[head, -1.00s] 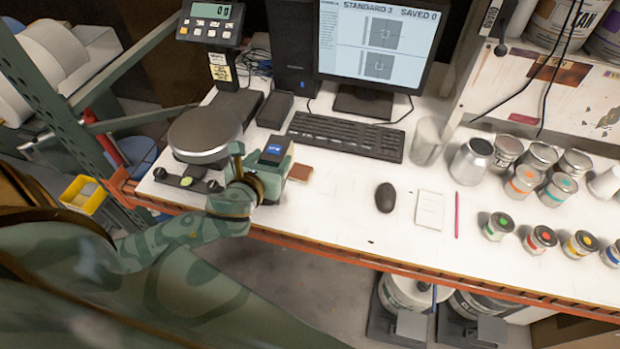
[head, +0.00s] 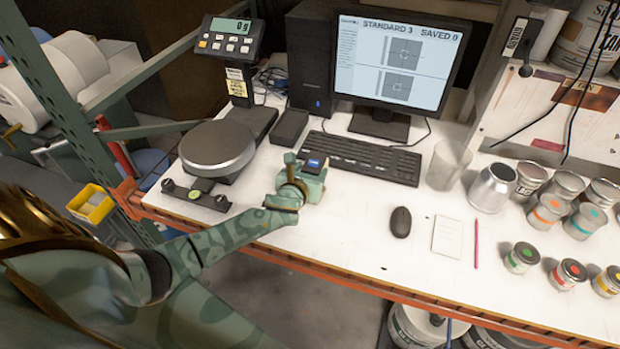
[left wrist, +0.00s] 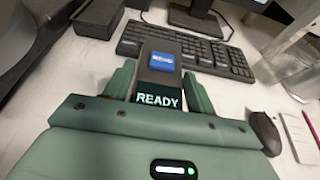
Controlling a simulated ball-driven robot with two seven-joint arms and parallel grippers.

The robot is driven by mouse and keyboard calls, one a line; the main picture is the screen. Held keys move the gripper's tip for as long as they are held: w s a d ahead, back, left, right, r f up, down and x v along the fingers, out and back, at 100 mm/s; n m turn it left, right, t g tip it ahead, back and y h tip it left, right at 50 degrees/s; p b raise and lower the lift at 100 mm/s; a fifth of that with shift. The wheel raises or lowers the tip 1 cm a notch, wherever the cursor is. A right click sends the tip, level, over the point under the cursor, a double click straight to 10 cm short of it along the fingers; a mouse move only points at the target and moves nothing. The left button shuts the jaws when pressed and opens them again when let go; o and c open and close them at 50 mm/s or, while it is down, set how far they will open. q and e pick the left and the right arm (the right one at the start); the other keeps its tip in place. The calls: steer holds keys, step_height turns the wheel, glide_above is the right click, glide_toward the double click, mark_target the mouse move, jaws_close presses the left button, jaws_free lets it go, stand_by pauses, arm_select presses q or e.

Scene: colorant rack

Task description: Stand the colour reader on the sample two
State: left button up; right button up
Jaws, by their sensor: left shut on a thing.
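The colour reader (head: 314,162) is a dark block with a blue top button. It also shows in the left wrist view (left wrist: 161,64), where its screen reads READY. My left gripper (head: 306,172) is shut on it over the white bench, right of the scale and just in front of the keyboard. In the left wrist view the green fingers (left wrist: 160,88) lie on both sides of the reader. Its lower end is hidden, so I cannot tell whether it touches anything. I cannot make out sample two now; the gripper covers that patch of bench. My right gripper is out of view.
A scale with a round pan (head: 217,147) stands to the left. The keyboard (head: 365,158) lies close behind the reader. A mouse (head: 400,222), notepad (head: 447,236) and pink pencil (head: 476,243) lie to the right, near several tins (head: 521,257). Bench between gripper and mouse is clear.

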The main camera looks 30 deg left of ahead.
arm_select(q)
steer(key=shift+f, duration=0.65)
steer(key=shift+r, duration=0.1)
steer(key=o, duration=1)
steer(key=shift+f, duration=0.25)
steer(key=o, duration=0.5)
steer(key=shift+c, duration=0.2)
